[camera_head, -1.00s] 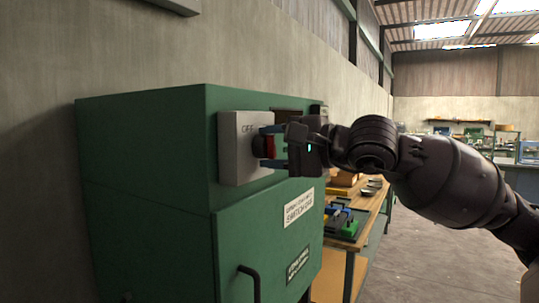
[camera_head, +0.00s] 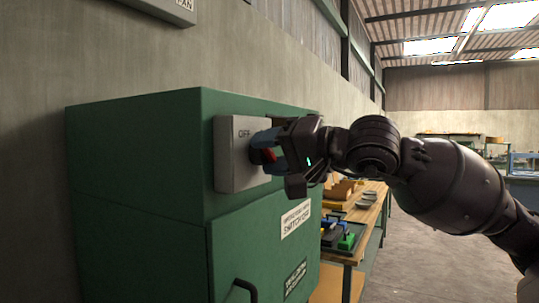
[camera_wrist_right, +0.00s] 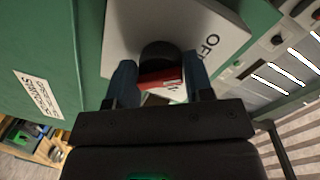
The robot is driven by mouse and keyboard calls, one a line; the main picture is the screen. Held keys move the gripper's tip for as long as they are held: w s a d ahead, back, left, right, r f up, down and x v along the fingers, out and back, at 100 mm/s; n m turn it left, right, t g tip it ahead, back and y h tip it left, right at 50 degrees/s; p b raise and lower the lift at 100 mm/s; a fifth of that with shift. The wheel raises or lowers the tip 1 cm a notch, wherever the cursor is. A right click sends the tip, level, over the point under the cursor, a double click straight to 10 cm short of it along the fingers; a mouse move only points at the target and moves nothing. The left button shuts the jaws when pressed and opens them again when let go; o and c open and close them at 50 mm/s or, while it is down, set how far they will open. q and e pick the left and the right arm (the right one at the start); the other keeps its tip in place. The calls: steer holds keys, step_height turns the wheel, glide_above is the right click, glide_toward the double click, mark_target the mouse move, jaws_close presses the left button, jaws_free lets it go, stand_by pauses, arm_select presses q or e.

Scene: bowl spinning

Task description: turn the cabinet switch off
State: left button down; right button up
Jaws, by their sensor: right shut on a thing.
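The green switch cabinet (camera_head: 140,150) stands against the wall on the left. A grey switch box (camera_head: 228,165) with the word OFF is on its front face. My right gripper (camera_head: 266,150) is at the box, its blue fingers shut on the red switch handle (camera_head: 268,155). In the right wrist view the red handle (camera_wrist_right: 160,78) lies between the two blue fingers, in front of a black round hub (camera_wrist_right: 160,55). The gripper is tilted in the head view. My fingers and hand hide part of the handle and the box's right side. My left gripper is not in view.
Below the switch are a label (camera_head: 296,219) and a cabinet door with a black handle (camera_head: 246,289). A wooden workbench (camera_head: 352,258) with a tray of coloured items stands behind the cabinet. The floor at right is open.

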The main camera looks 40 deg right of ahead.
steer(key=shift+r, duration=0.25)
steer(key=o, duration=0.9)
steer(key=shift+c, duration=0.2)
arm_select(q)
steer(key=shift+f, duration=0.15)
arm_select(e)
steer(key=shift+f, duration=0.15)
steer(key=shift+s+d, duration=0.15)
steer(key=shift+s, duration=0.3)
arm_select(q)
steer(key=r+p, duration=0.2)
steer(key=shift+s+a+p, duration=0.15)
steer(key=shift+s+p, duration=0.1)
steer(key=shift+p, duration=0.05)
arm_select(e)
steer(key=v, duration=1)
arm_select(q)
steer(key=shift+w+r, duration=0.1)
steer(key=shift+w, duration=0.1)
